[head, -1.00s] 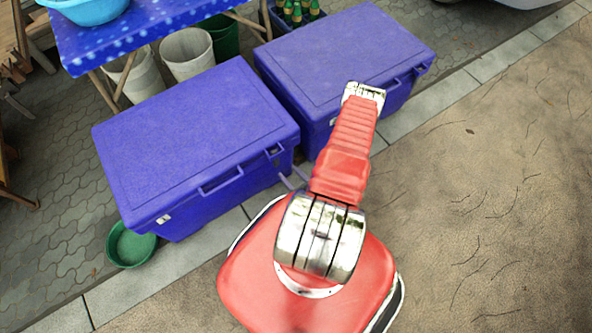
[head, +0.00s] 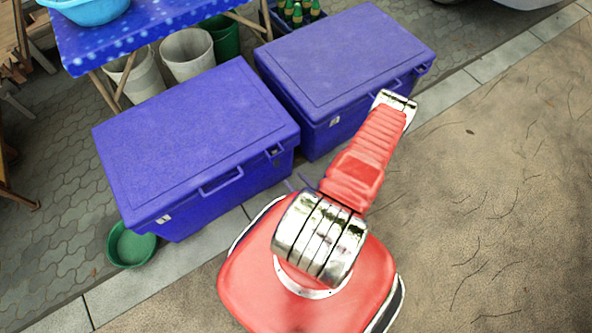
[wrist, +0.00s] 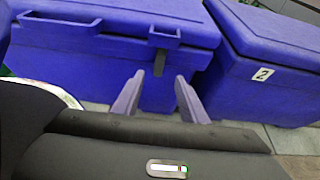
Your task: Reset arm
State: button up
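My arm, red with silver joints, reaches up and to the right from its red base in the head view. My gripper (wrist: 159,96) shows in the wrist view as two purple-grey fingers standing apart, with nothing between them. A blue chest (wrist: 110,60) fills the view beyond the fingers, its dark latch showing above the gap. In the head view the fingertips are mostly hidden behind my arm, with only a small purple part beside the silver joint.
Two closed blue chests, left (head: 195,140) and right (head: 340,70), stand on the paving. A green basin (head: 131,245) sits by the left chest. Behind are a blue-covered table (head: 150,30), buckets (head: 187,55) and a crate of bottles (head: 295,14). Ground on the right is clear.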

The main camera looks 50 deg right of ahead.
dwell(0.3)
jog(key=w+a+r+n+t+y, duration=0.1)
jog(key=w+a+r+n+y, duration=0.1)
jog(key=w+r+n+y, duration=0.65)
jog(key=w+a+r+n+y, duration=0.1)
jog(key=w+r+n+y, duration=0.15)
jog(key=w+r, duration=0.75)
jog(key=s+a+r+n+g+y, duration=0.1)
jog(key=a+r+n+g+y, duration=0.15)
jog(key=r, duration=0.35)
jog(key=s+a+r+n+g+y, duration=0.1)
jog(key=a+r+n, duration=0.3)
jog(key=r, duration=0.2)
jog(key=s+a+r+n+g+h, duration=0.1)
jog(key=s+a+r+n+g, duration=0.2)
jog(key=a+r+n+g, duration=0.4)
jog(key=s+a+r+n+g+h, duration=0.1)
jog(key=s+a+r+n+g, duration=0.15)
jog(key=a+r+n, duration=0.55)
jog(key=s+r+n+t+h, duration=0.2)
jog(key=s+r+n+h, duration=0.1)
jog(key=r, duration=0.5)
jog(key=s+r+n+t+h, duration=0.2)
jog(key=s+r+h, duration=0.3)
jog(key=r, duration=0.3)
jog(key=shift+d+r+n+t, duration=0.3)
jog(key=shift+d+n+t, duration=0.1)
jog(key=shift+n, duration=0.45)
